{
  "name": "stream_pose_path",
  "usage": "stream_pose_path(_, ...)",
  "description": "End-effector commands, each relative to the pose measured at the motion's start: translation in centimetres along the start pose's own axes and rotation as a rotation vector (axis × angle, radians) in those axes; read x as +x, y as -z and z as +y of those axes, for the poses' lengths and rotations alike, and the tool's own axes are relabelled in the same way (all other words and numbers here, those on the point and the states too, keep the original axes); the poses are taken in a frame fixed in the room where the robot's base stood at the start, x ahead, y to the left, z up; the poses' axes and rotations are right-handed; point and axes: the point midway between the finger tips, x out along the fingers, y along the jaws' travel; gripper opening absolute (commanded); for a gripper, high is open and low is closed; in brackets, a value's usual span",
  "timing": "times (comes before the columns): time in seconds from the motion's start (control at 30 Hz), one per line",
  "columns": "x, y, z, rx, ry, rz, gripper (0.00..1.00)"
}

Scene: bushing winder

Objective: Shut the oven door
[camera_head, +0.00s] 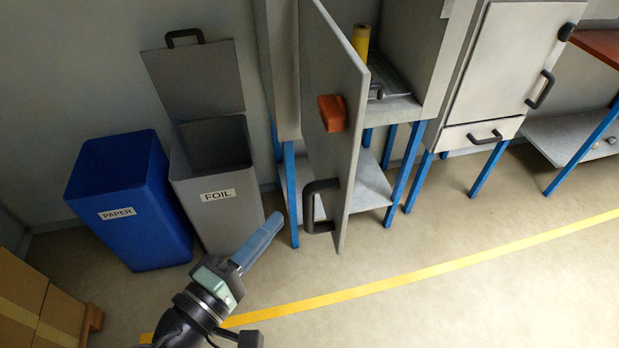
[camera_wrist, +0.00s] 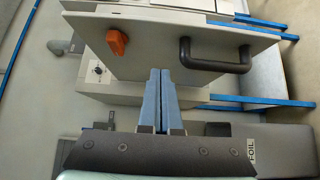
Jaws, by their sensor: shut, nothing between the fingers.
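The oven door (camera_head: 335,100) is a grey panel standing wide open, swung out from the oven cabinet (camera_head: 408,108). It has an orange-red latch block (camera_head: 332,113) and a dark handle (camera_head: 320,206). My gripper (camera_head: 274,222) is shut and empty, in front of the foil bin and to the left of the door. In the wrist view the shut fingers (camera_wrist: 160,74) point at the door (camera_wrist: 150,56), between the latch block (camera_wrist: 117,42) and the handle (camera_wrist: 214,58). I cannot tell whether they touch it. A yellow cylinder (camera_head: 361,40) stands inside the oven.
A grey foil bin (camera_head: 212,205) with its lid up and a blue paper bin (camera_head: 135,220) stand at the left. A second cabinet, its door shut (camera_head: 512,60), is on the right. The floor (camera_head: 450,290) in front is clear, crossed by a yellow line.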

Motion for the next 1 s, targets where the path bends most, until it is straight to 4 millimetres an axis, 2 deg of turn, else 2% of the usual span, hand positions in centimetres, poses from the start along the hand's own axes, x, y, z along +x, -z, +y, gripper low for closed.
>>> stream_pose_path(0.17, 2.7, -0.1, 0.2, 0.002, -0.002, -0.005, 0.00)
stream_pose_path(0.5, 10.0, -0.2, 0.3, 0.003, -0.001, -0.005, 0.00)
stream_pose_path(0.7, 11.8, -2.2, 0.1, 0.004, 0.002, -0.004, 0.00)
stream_pose_path(1.0, 12.5, -2.9, -0.1, 0.004, 0.001, 0.000, 0.00)
